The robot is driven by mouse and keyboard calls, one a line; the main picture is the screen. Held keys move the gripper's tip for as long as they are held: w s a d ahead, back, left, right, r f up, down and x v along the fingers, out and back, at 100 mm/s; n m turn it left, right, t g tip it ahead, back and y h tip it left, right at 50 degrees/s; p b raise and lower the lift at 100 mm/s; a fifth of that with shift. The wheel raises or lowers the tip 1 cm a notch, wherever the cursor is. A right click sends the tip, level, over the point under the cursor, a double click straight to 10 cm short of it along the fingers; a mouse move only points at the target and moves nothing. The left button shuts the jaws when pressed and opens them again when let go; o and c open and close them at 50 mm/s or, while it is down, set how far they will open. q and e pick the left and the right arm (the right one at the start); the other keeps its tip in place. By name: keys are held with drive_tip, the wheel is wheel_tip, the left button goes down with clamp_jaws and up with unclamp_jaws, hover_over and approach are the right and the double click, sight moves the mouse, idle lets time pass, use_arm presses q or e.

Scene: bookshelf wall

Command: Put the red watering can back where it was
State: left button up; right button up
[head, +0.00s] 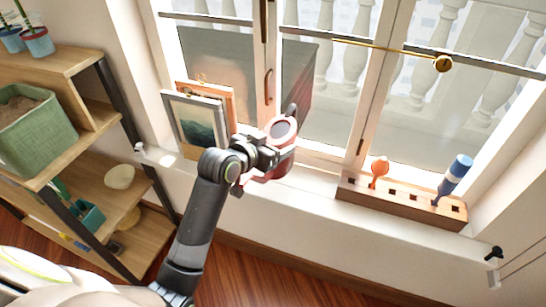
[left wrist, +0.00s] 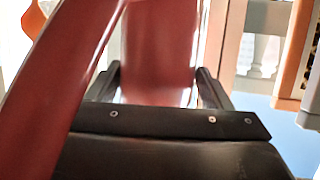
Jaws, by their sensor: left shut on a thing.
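The red watering can (head: 281,160) is held by my left gripper (head: 268,155) near the window, over or at the white windowsill (head: 315,180). I cannot tell whether it touches the sill. In the left wrist view the can's red body (left wrist: 160,50) fills the space between the dark fingers (left wrist: 158,90), and a red bar of the can, perhaps its handle, crosses the left side. The gripper is shut on the can and hides part of it in the head view. My right gripper is not in view.
Framed pictures (head: 198,125) lean on the sill just left of the can. A wooden rack (head: 400,200) with a blue-handled tool and an orange item stands to the right. A wooden shelf (head: 62,62) with a green planter (head: 36,135) is at left. Some sill between can and rack is clear.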

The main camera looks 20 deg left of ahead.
use_arm(q)
wheel_tip(320, 180, down, 4)
drive_tip(key=shift+f+b, duration=0.2)
drive_tip(key=shift+b, duration=0.25)
drive_tip(key=shift+w+f, duration=0.1)
drive_tip(key=shift+f, duration=0.45)
drive_tip(key=o, duration=0.9)
drive_tip(key=shift+c, duration=0.2)
drive_tip(key=shift+o, duration=1.7)
